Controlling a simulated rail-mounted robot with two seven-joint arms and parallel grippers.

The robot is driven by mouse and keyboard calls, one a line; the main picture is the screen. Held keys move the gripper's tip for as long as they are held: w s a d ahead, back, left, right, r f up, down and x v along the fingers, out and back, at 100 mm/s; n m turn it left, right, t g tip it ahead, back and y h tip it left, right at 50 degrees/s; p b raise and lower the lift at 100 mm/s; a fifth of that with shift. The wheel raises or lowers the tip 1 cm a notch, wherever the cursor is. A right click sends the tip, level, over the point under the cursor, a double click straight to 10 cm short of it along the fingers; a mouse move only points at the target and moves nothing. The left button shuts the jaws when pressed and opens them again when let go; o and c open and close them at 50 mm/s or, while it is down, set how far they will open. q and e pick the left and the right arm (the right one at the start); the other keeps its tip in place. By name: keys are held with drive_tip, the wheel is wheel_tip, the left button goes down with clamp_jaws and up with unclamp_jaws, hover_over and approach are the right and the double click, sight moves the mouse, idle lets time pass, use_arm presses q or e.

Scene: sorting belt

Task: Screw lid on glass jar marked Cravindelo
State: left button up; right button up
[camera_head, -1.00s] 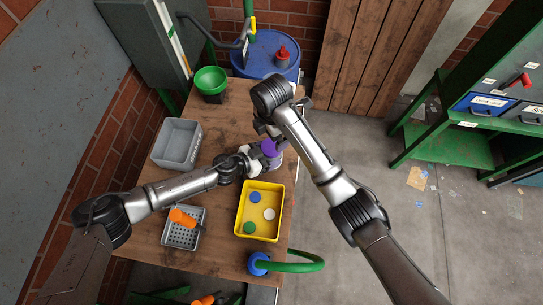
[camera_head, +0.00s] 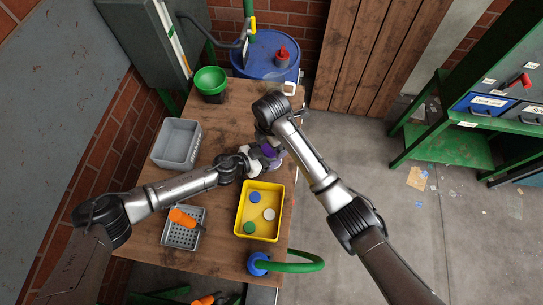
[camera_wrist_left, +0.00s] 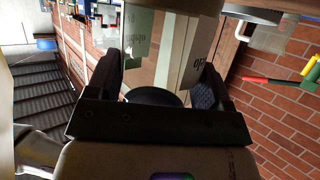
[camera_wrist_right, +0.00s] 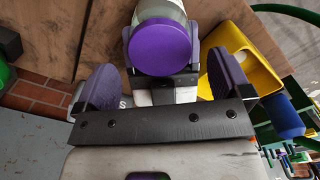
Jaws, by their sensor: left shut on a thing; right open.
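My left gripper (camera_head: 264,158) is shut on a glass jar (camera_wrist_left: 175,50) near the table's right edge. The jar fills the space between its fingers in the left wrist view; its pale label is only partly visible, and the whole name cannot be read. A purple lid (camera_wrist_right: 160,46) sits at the jar's mouth, facing my right gripper; whether it is tight cannot be told. The lid also shows in the head view (camera_head: 268,150). My right gripper (camera_wrist_right: 160,80) is open, its purple-padded fingers apart on either side of the lid without touching it.
A yellow bin (camera_head: 239,212) with blue, white and green lids stands just in front of the jar. A grey bin (camera_head: 158,153) and a grey basket (camera_head: 170,238) with an orange tool are to the left. A green funnel (camera_head: 210,80) and blue drum (camera_head: 262,60) are behind.

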drive_tip(key=shift+f, duration=1.3)
drive_tip(key=c, duration=1)
drive_tip(key=shift+c, duration=0.3)
drive_tip(key=m, duration=0.6)
drive_tip(key=shift+m, duration=0.4)
drive_tip(key=o, duration=1)
drive_tip(key=shift+a, duration=0.1)
